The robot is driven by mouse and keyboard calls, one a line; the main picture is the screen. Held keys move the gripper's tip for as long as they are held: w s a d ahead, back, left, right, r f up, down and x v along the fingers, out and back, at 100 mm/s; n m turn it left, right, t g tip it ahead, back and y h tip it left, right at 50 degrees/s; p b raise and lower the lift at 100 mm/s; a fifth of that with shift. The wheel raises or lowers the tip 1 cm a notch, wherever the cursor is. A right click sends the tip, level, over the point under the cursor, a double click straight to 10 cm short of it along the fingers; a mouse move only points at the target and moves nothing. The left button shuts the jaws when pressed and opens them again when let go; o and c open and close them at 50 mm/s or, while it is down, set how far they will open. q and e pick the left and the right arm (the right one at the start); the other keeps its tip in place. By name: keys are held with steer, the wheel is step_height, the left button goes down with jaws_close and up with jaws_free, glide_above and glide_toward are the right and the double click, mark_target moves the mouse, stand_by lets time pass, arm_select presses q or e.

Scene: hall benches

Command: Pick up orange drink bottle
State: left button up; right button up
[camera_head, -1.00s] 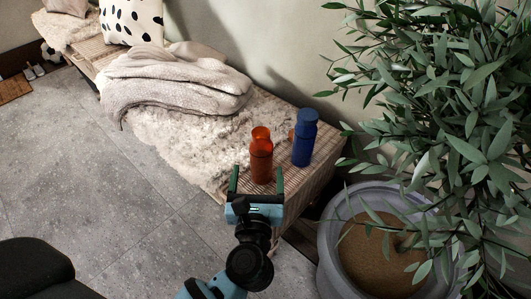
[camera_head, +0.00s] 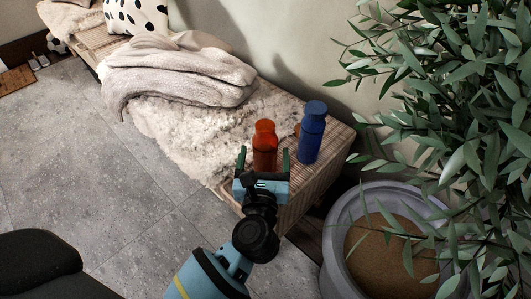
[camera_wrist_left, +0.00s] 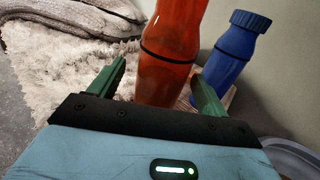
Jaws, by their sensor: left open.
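The orange drink bottle (camera_head: 264,146) stands upright on the bench near its right end. In the left wrist view the orange bottle (camera_wrist_left: 170,50) rises between and just beyond the two green fingers. My left gripper (camera_head: 264,160) is open, with one finger on each side of the bottle's lower part. I cannot tell whether either finger touches it. The bottle's base is partly hidden by the gripper in the head view. My right gripper is not in view.
A blue bottle (camera_head: 311,133) stands close to the right of the orange one and shows in the left wrist view (camera_wrist_left: 232,50). The bench (camera_head: 326,165) holds a fluffy throw (camera_head: 180,130) and a folded blanket (camera_head: 185,75). A large potted plant (camera_head: 345,215) stands at the right.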

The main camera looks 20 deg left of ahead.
arm_select(q)
steer(key=x, duration=0.3)
steer(key=shift+w+f+b, duration=0.1)
steer(key=shift+w+b, duration=0.1)
steer(key=shift+b, duration=0.15)
steer(key=c, duration=1.2)
steer(key=shift+c, duration=0.2)
